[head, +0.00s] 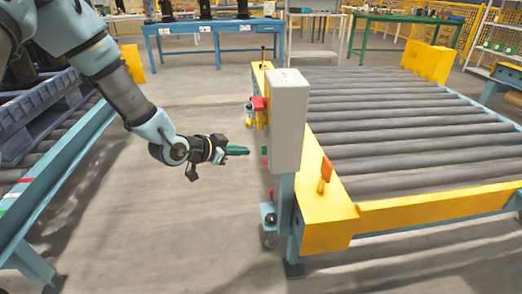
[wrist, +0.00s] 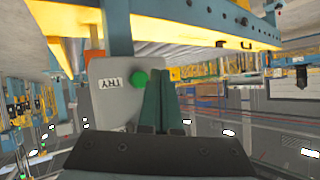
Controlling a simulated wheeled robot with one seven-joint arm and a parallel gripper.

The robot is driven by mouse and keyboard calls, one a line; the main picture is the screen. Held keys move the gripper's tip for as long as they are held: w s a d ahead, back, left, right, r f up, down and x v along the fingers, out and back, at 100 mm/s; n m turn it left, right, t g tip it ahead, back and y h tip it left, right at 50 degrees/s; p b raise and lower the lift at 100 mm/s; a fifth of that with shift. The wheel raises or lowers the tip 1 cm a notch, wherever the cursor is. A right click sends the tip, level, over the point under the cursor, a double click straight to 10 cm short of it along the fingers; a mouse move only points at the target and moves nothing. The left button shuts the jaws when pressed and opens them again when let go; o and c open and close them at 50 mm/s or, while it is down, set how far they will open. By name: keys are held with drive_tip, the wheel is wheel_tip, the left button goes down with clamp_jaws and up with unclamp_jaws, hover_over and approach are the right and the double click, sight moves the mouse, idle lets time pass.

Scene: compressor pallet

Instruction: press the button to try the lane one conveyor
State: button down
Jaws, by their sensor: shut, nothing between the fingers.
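The green button (wrist: 139,79) sits on a grey panel (wrist: 105,85) beside a white label (wrist: 111,82) that seems to read TRY upside down. In the head view the green button (head: 264,151) shows as a small spot on the left side of the grey control box (head: 288,120). My gripper (head: 247,151) is shut and empty, pointing right at that side at about the button's height, with a small gap. In the wrist view my shut fingers (wrist: 162,75) stand just right of the button and cover part of the panel.
The roller conveyor (head: 400,125) with its yellow frame (head: 440,207) lies right of the box. A red part (head: 259,103) juts out above my gripper. Another roller line (head: 45,165) stands at the left. Bare floor (head: 170,230) lies between.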

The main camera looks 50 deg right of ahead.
drive_tip(key=shift+w+a+p, duration=0.3)
drive_tip(key=shift+w+a, duration=0.7)
drive_tip(key=shift+a, duration=0.3)
